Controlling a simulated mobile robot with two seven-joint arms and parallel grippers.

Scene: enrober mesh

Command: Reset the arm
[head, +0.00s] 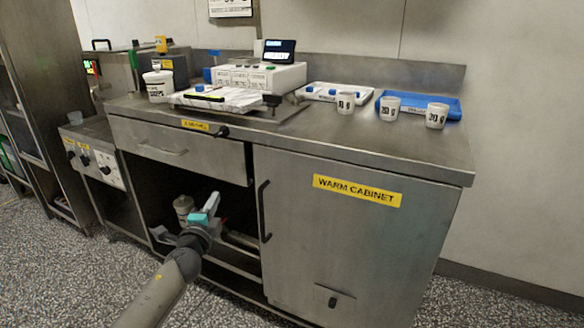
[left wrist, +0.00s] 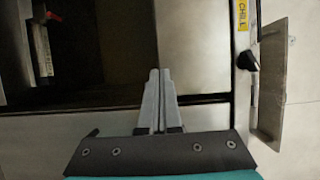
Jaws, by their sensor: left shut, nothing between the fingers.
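My left arm comes in from the bottom left of the head view. Its gripper (head: 210,206), with a teal part, is in front of the dark open bay under the counter. In the left wrist view, the two grey fingers (left wrist: 158,90) lie together, shut and empty. The fingers' contact with the cabinet cannot be made out. My right gripper is not in view.
The steel counter (head: 400,148) bears a white machine (head: 262,75), a white tub (head: 158,86), a blue tray (head: 447,102) and several cups. Below are a drawer (head: 150,143) and the warm cabinet door (head: 350,240) with a black handle (head: 265,210). Speckled floor is clear at lower left.

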